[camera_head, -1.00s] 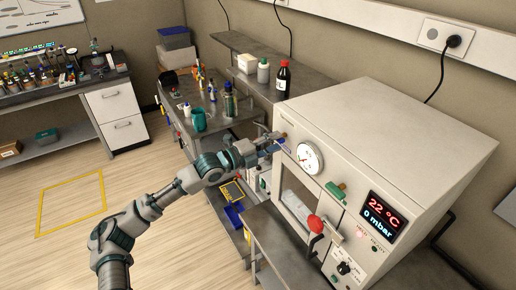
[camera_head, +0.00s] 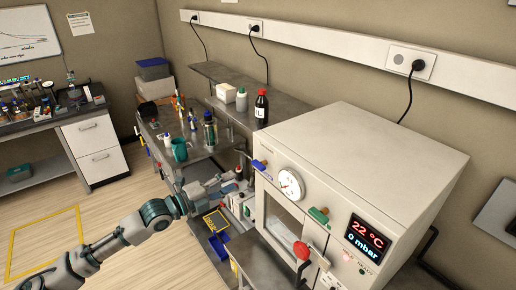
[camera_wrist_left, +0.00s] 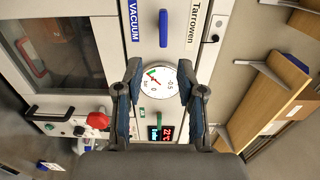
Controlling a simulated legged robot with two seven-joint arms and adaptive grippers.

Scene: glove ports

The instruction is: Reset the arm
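My left arm reaches in from the lower left in the head view. Its left gripper (camera_head: 228,184) is beside the front of the white vacuum oven (camera_head: 370,160), apart from it. In the left wrist view the two fingers of the left gripper (camera_wrist_left: 160,78) are spread apart with nothing between them; the oven's dial gauge (camera_wrist_left: 157,82) shows behind the gap. The blue handle (camera_head: 260,165) on the oven front is free of the gripper and also shows in the wrist view (camera_wrist_left: 163,28). My right gripper is not in view.
The oven front carries a green handle (camera_head: 318,215), a red knob (camera_head: 301,250) and a display reading 22 °C and 0 mbar (camera_head: 366,237). A bench with bottles and a teal mug (camera_head: 180,150) stands behind the gripper. Wood floor (camera_head: 140,195) is open at left.

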